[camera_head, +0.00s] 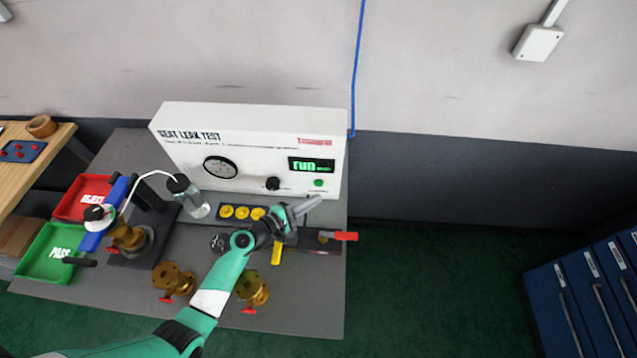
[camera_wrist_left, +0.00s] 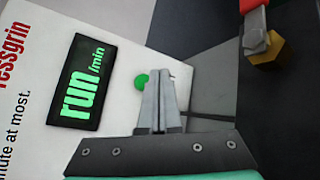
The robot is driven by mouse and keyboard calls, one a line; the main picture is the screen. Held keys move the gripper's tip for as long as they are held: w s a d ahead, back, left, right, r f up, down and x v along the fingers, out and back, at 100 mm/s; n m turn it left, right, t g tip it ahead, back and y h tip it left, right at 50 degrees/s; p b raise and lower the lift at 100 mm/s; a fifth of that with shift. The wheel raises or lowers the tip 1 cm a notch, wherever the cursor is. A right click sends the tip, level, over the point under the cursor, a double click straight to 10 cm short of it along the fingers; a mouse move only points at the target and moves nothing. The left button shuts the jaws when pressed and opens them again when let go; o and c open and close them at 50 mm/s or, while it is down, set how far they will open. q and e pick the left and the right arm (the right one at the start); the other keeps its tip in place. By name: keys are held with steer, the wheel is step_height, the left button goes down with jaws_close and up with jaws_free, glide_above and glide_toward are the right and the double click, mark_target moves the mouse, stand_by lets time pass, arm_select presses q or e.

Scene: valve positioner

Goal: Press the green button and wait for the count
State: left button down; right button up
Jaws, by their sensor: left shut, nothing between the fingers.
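The green button (camera_head: 319,183) is on the lower right of the white seat leak test panel (camera_head: 250,135), below a display (camera_head: 311,165) that reads "run" in green. In the left wrist view the button (camera_wrist_left: 141,82) is partly hidden behind my left fingers, and the display (camera_wrist_left: 80,84) reads "run /min". My left gripper (camera_head: 314,203) is shut and empty, its tips just below the button in the head view. I cannot tell whether the tips touch the panel. My right gripper is not in view.
Brass valves (camera_head: 173,281) (camera_head: 252,288) stand on the grey bench (camera_head: 310,310). A clear bottle (camera_head: 194,203) with a tube stands before the panel. A red-handled fixture (camera_head: 338,236) lies right of my arm. Red (camera_head: 82,198) and green (camera_head: 47,255) trays sit left.

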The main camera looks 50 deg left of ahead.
arm_select(q)
steer(key=shift+s+d+p, duration=0.35)
steer(key=shift+s+d, duration=0.75)
steer(key=shift+s, duration=0.15)
